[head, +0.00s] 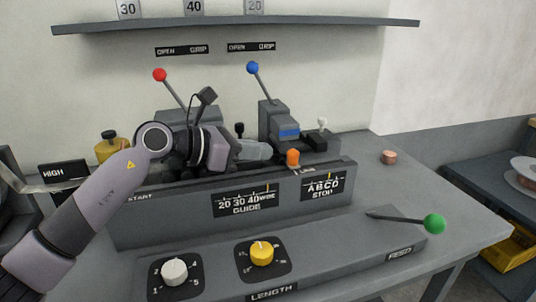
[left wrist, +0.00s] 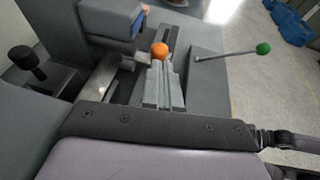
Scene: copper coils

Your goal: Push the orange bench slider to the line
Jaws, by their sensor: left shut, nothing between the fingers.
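The orange bench slider (head: 292,158) is a small rounded knob on the grey bench machine, right of the machine's middle. It also shows in the left wrist view (left wrist: 160,50), just beyond my fingertips. A small label, seemingly LINE (head: 307,171), sits just right of and below the knob on the top edge of the front panel. My left gripper (head: 270,152) is shut and empty, reaching in from the left with its tips close to the knob's left side. I cannot tell whether they touch it. My right gripper is not in view.
A blue-knobbed lever (head: 252,67) and a red-knobbed lever (head: 159,75) rise behind my arm. A green-knobbed lever (head: 434,224) is at front right. White (head: 174,271) and yellow (head: 262,253) dials are in front. A copper coil (head: 388,157) lies on the right tabletop.

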